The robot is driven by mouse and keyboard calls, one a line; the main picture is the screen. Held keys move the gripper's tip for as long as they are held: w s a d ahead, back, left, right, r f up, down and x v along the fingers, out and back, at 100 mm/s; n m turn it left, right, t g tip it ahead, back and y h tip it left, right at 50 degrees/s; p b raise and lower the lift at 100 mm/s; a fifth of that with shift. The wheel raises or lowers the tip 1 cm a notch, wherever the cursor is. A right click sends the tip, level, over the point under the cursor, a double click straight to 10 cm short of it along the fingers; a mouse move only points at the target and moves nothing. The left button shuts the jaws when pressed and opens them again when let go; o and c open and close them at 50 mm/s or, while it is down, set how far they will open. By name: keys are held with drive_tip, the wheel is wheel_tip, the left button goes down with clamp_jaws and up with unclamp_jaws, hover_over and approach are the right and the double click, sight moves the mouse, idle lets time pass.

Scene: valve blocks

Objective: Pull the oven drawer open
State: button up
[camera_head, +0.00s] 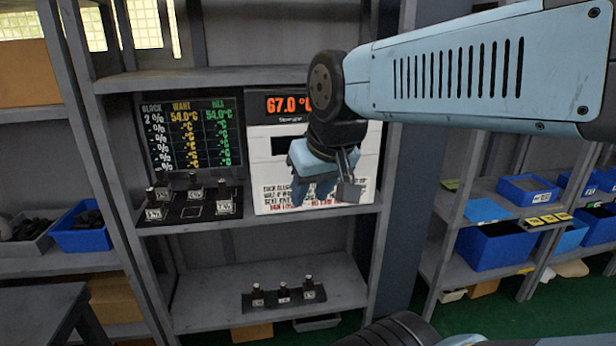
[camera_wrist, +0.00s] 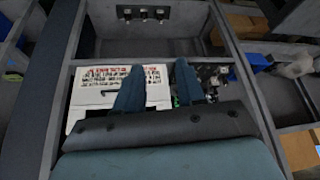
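The white oven (camera_head: 265,160) stands on the middle shelf, with an orange 67.0 °C readout (camera_head: 287,104) at its top. Its white front carries a dark bar or slot and printed text low down. No drawer stands out visibly from the front, but my arm hides part of it. My gripper (camera_head: 322,190) hangs before the right half of the oven front. In the wrist view its two blue fingers (camera_wrist: 160,68) are spread with nothing between them. The oven front (camera_wrist: 90,100) shows there at left, partly behind one finger; I cannot tell whether they touch.
A dark board (camera_head: 190,135) with temperature columns stands left of the oven. Several valve blocks sit on a black tray (camera_head: 195,208) below it. A rack with 3 blocks (camera_head: 284,297) is on the lower shelf. A shelf post (camera_head: 395,200) rises close on the right.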

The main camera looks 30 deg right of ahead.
drive_tip(key=w+d+f+m+g+y, duration=0.1)
drive_tip(key=w+d+f+m+y, duration=0.25)
drive_tip(key=w, duration=0.35)
drive_tip(key=w+d+f+m+y, duration=0.2)
drive_tip(key=w+f+y, duration=0.25)
drive_tip(key=w, duration=0.35)
drive_tip(key=w+d+f+m+t, duration=0.2)
drive_tip(key=w+d+m+t, duration=0.1)
drive_tip(key=d, duration=0.5)
drive_tip(key=w+d+f+m+t, duration=0.2)
drive_tip(key=d+f+m+t, duration=0.15)
drive_tip(key=d, duration=0.35)
drive_tip(key=w+d+f+m+t, duration=0.1)
drive_tip(key=w+d+m+t, duration=0.15)
drive_tip(key=d, duration=0.55)
drive_tip(key=shift+n+t, duration=0.35)
drive_tip(key=shift+t, duration=0.05)
drive_tip(key=x, duration=1.3)
drive_tip(key=shift+w+a+f, duration=0.2)
drive_tip(key=shift+w+a, duration=0.05)
drive_tip(key=shift+c, duration=0.3)
clamp_jaws()
drive_tip(key=shift+s, duration=0.1)
